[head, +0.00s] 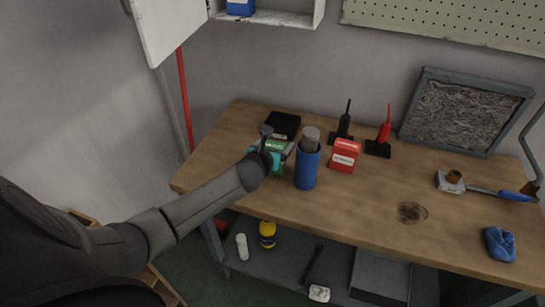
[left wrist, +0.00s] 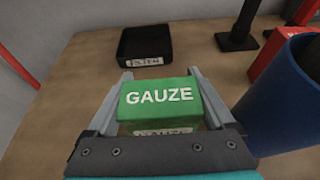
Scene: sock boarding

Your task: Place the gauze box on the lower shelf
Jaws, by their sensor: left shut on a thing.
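The green gauze box (left wrist: 160,97) with white lettering is between the fingers of my left gripper (left wrist: 157,85) in the left wrist view. My left gripper is shut on it. In the head view the green gauze box (head: 276,146) shows at the left part of the workbench, partly hidden by my left gripper (head: 280,150). I cannot tell whether the box touches the bench top. The grey lower shelf (head: 284,262) runs under the bench top. My right gripper is not in view.
A blue cup (head: 307,168) stands close right of the gripper, with a red box (head: 344,155) beyond. A black tray (head: 282,125) lies behind. The lower shelf holds a yellow bottle (head: 267,233), a white bottle (head: 242,246) and a grey bin (head: 380,277). The bench's front edge overhangs the shelf.

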